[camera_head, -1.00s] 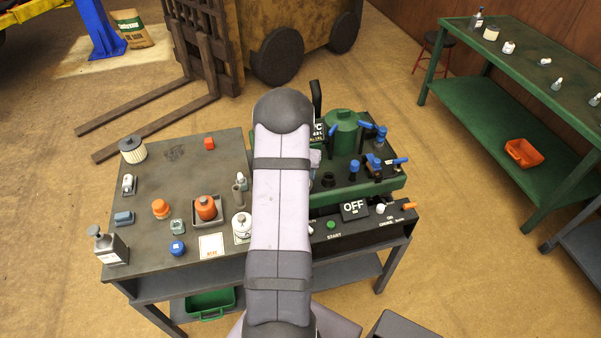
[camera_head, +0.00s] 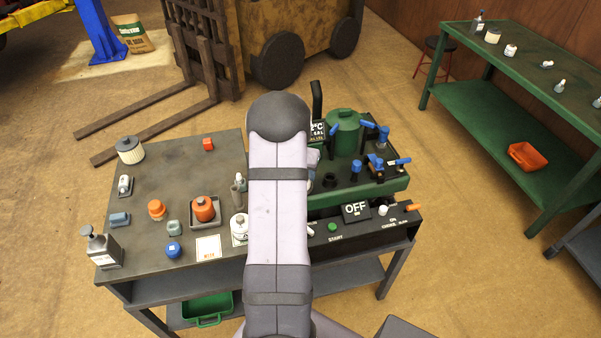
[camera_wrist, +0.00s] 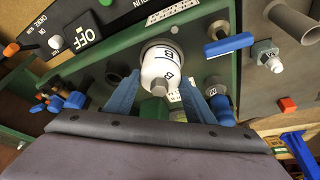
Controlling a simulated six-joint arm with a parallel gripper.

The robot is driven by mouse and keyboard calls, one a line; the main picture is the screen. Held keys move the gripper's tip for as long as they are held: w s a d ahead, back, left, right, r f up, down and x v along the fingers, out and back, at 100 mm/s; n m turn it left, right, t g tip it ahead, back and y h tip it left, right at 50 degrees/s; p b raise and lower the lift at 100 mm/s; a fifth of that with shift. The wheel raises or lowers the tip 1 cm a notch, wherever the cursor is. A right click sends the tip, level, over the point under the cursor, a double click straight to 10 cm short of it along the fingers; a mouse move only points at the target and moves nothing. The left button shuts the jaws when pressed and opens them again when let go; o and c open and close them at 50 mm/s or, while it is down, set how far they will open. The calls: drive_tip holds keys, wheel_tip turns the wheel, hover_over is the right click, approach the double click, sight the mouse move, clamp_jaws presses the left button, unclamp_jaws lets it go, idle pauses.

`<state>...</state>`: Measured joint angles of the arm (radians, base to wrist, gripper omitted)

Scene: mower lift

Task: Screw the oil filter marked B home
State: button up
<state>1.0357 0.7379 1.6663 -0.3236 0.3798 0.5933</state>
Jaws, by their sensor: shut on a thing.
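The oil filter marked B (camera_wrist: 161,62) is white with a dark band and a grey hex end, and shows in the wrist view. My gripper (camera_wrist: 159,88) is shut on it, with one blue finger on each side. In the head view my arm hides the gripper and this filter. The green machine (camera_head: 372,185) shows to the right of my arm there.
Blue-handled valves (camera_head: 378,163) stand on the machine. A panel reading OFF (camera_head: 356,210) and a green START button (camera_head: 332,227) are in front. Left of my arm, the grey bench holds another white container (camera_head: 239,226), an orange one in a tray (camera_head: 203,208) and several small items.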

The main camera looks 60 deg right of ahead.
drive_tip(key=shift+w+f+m+b, duration=0.1)
drive_tip(key=shift+f+m+b, duration=0.15)
drive_tip(key=shift+m+b, duration=0.75)
drive_tip(key=shift+g+b, duration=0.3)
drive_tip(key=shift+b, duration=0.4)
drive_tip(key=m+g+b, duration=0.1)
drive_tip(key=m+b, duration=0.1)
drive_tip(key=b, duration=0.1)
drive_tip(key=shift+r+m+g+b, duration=0.2)
drive_tip(key=shift+m+g+b, duration=0.2)
drive_tip(key=shift+m+b, duration=0.55)
drive_tip(key=shift+m, duration=0.25)
